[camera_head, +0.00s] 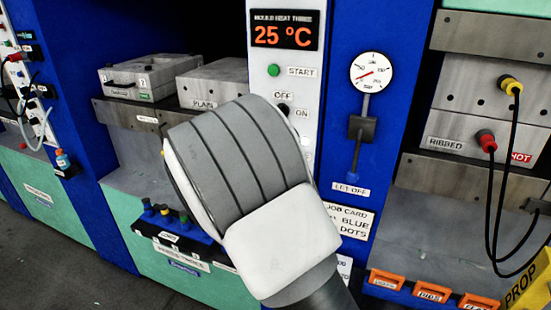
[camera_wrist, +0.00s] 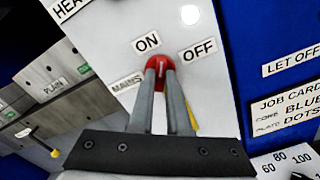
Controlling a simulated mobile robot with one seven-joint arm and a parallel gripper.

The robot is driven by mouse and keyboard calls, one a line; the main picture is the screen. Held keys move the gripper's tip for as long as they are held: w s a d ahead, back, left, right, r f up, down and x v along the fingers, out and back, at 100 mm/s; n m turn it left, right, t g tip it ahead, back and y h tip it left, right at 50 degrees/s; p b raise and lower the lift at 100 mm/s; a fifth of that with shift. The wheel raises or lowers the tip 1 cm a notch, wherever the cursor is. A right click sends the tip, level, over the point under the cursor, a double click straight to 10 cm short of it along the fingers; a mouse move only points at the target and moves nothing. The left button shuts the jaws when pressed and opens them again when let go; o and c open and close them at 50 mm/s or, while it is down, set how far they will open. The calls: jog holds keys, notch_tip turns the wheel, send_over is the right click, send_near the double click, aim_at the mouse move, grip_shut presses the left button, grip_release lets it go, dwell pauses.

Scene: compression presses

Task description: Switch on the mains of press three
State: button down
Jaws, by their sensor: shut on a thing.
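The red mains knob (camera_wrist: 158,66) is on the white control panel (camera_wrist: 110,30) in the wrist view. The ON label (camera_wrist: 147,42) is above it to the left, the OFF label (camera_wrist: 198,50) to its right, and the MAINS label (camera_wrist: 126,83) to its lower left. My gripper (camera_wrist: 160,68) is shut on this knob, one finger each side. A pale mark shows on the knob between the fingers, but which label it points to is unclear. In the head view the panel (camera_head: 252,70) reads MOULD HEAT THREE; my arm hides the knob and fingers there.
The panel has a 25 °C display (camera_head: 284,36), a green START button (camera_head: 273,70) and a black OFF/ON switch (camera_head: 284,109). A gauge (camera_head: 371,72) and let-off lever (camera_head: 361,129) are to the right. Cables (camera_head: 493,200) hang from the ribbed mould (camera_head: 458,149).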

jog(key=n+p, duration=0.2)
jog(key=n, duration=0.4)
jog(key=shift+p, duration=0.35)
dwell(0.4)
jog(key=c, duration=0.9)
grip_release()
jog(key=b+v, duration=0.1)
jog(key=v, duration=1.6)
jog(key=shift+s+b, duration=0.25)
jog(key=shift+b, duration=0.1)
